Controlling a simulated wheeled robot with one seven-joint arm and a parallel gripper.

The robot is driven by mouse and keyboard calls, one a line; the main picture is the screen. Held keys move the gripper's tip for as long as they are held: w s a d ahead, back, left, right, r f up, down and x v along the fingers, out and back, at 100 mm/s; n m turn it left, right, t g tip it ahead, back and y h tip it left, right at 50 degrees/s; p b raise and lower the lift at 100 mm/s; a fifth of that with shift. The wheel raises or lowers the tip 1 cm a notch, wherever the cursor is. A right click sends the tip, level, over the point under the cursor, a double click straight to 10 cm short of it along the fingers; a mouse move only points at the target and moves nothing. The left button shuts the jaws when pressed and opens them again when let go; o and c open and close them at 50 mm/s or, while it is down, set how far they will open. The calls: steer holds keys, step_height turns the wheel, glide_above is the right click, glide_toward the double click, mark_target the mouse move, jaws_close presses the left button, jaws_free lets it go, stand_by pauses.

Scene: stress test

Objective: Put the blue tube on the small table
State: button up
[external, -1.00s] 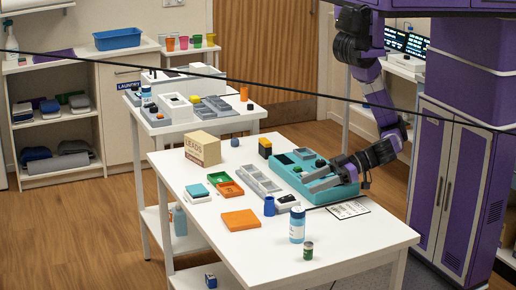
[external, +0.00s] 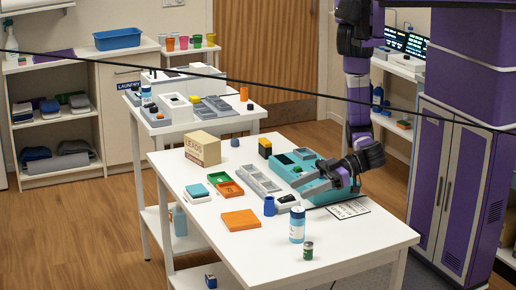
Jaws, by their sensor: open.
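The blue tube (external: 269,206) stands upright on the large white front table (external: 280,262), just left of a small white-and-dark item. My gripper (external: 302,194) is open, with its fingers pointing left toward the tube. It is to the right of the tube, apart from it, and nothing shows between its fingers. Its fingers cover part of the teal case. A smaller white table (external: 165,128) stands behind the front table, and a narrow stand with cups (external: 193,51) is farther back. I cannot tell which one is the small table.
A teal case (external: 290,170), a grey tray (external: 258,179), an orange pad (external: 240,219), a white-and-blue bottle (external: 297,227) and a green can (external: 308,251) surround the tube. A cardboard box (external: 202,149) is at the back left.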

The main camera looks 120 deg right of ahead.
mark_target(269, 203)
steer(key=w+d+f+m+h, duration=0.1)
steer(key=w+d+f+m+g, duration=0.1)
steer(key=d+f, duration=0.1)
steer(key=shift+w+d+h, duration=0.15)
steer(key=shift+w+h, duration=0.05)
steer(key=shift+h, duration=0.2)
steer(key=p+x, duration=0.1)
steer(key=x, duration=0.6)
steer(key=shift+w+p, duration=0.2)
steer(key=shift+p, duration=0.15)
steer(key=shift+c, duration=0.2)
jaws_close()
steer(key=shift+r, duration=0.1)
